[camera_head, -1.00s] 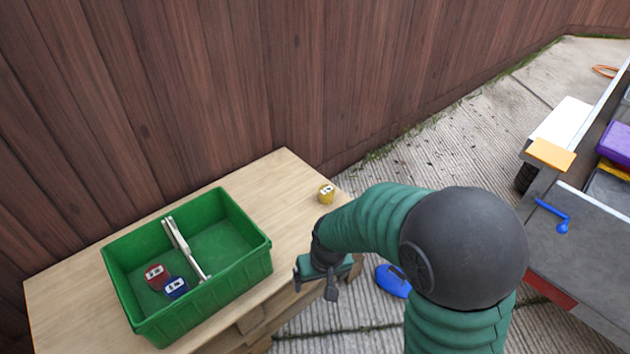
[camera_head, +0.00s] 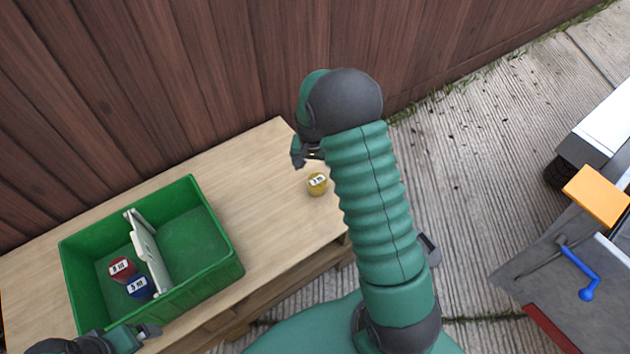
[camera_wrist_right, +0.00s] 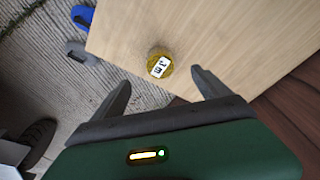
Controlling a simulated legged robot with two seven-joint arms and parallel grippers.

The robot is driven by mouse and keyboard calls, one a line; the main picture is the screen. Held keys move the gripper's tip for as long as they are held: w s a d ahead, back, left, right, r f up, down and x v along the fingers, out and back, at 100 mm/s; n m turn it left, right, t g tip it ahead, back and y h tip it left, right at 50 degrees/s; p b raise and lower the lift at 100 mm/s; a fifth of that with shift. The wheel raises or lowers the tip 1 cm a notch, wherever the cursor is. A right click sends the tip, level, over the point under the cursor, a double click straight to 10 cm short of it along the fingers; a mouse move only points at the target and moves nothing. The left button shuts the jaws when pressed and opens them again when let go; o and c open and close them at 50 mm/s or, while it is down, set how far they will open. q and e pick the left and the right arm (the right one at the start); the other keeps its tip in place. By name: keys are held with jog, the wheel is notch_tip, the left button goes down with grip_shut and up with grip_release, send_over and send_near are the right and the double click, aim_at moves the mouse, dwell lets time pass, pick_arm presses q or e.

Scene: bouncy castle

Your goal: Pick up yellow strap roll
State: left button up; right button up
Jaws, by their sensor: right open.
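The yellow strap roll (camera_head: 317,183) sits on the right part of the wooden table, with a white label on it. My right gripper (camera_head: 305,152) is above the table, near the roll and toward the fence side of it. In the right wrist view the gripper (camera_wrist_right: 160,90) is open and empty, and the yellow roll (camera_wrist_right: 159,63) lies beyond its fingertips, roughly between them. My left gripper (camera_head: 148,331) shows at the bottom left by the front edge of the green crate; its jaws are too small to judge.
A wooden fence (camera_head: 200,80) rises behind. A trailer with an orange block (camera_head: 597,196) stands at the right.

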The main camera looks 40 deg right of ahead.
jog(key=b, duration=0.2)
send_over(316, 182)
jog(key=s+a, duration=0.1)
jog(key=a, duration=0.1)
jog(key=f, duration=0.5)
jog(key=shift+s+d+f, duration=0.15)
jog(key=shift+d+f, duration=0.05)
jog(key=shift+f, duration=0.05)
jog(key=d+f, duration=0.1)
jog(key=f, duration=0.1)
jog(key=d+f, duration=0.2)
jog(key=shift+w+f, duration=0.2)
jog(key=f+b, duration=0.2)
jog(key=w+a+f+b, duration=0.1)
jog(key=shift+a, duration=0.1)
jog(key=shift+f, duration=0.35)
jog(key=shift+d, duration=0.25)
jog(key=shift+d+f, duration=0.2)
jog(key=shift+d, duration=0.1)
jog(key=c, duration=0.4)
jog(key=shift+a+r, duration=0.25)
jog(key=shift+a, duration=0.1)
jog(key=c, duration=1)
jog(key=shift+c, duration=1.1)
pick_arm(q)
jog(key=f, duration=0.6)
jog(key=shift+d, duration=0.35)
pick_arm(e)
jog(key=shift+d+f, duration=0.15)
jog(key=shift+d, duration=0.05)
